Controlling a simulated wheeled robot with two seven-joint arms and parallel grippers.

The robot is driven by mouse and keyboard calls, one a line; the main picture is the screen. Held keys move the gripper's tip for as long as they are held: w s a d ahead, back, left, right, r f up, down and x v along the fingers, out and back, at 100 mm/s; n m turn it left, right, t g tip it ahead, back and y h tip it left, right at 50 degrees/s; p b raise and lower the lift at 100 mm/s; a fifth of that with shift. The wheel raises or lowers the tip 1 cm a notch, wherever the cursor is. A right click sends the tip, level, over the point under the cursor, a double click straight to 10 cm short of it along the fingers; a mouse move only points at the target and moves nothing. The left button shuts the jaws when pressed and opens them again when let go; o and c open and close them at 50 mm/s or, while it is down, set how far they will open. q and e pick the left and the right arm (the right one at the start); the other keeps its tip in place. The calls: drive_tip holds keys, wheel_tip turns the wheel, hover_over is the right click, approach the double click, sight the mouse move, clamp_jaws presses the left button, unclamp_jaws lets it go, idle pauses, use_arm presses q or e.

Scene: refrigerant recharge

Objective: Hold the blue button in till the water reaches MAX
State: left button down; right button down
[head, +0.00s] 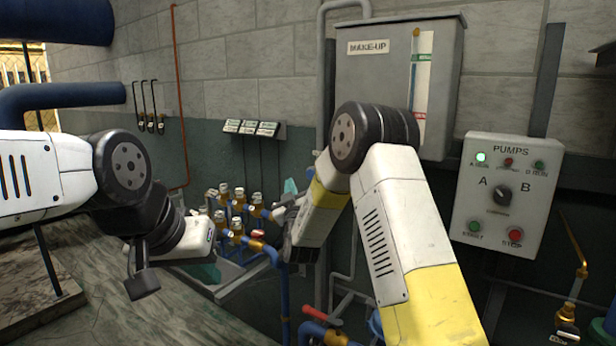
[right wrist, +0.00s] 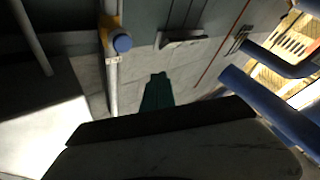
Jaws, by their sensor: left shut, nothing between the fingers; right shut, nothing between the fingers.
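The blue button (right wrist: 122,43) is a round cap on a yellow body on a grey vertical pipe, in the right wrist view. In the head view my right arm seems to hide it. My right gripper (right wrist: 157,78), teal and shut with nothing in it, points up to the right of and below the button in that view, apart from it; its tip also shows in the head view (head: 290,186). The make-up tank (head: 380,70) carries a level gauge (head: 422,85) with a green mark above a red one; the water level is hard to read. My left gripper (head: 209,271) is low at left, shut and empty.
A pumps panel (head: 503,195) with a knob and lamps is at right. Blue pipes with several brass valves (head: 238,220) lie between my arms. A small label rack (head: 253,128) and a red pipe (head: 181,100) are on the wall behind.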

sight(307, 173)
drive_tip(key=w+d, duration=0.4)
drive_tip(key=w, duration=0.2)
drive_tip(key=shift+d, duration=0.25)
drive_tip(key=shift+w, duration=0.15)
idle(1.8)
drive_tip(key=shift+w+d, duration=0.3)
drive_tip(key=shift+w+d, duration=0.35)
drive_tip(key=shift+w, duration=0.1)
idle(2.9)
drive_tip(key=shift+s, duration=0.1)
drive_tip(key=shift+s+a, duration=0.6)
drive_tip(key=shift+s, duration=0.1)
drive_tip(key=shift+s+a, duration=0.75)
drive_tip(key=shift+s, duration=0.3)
drive_tip(key=shift+s+a, duration=0.75)
drive_tip(key=shift+s, duration=0.25)
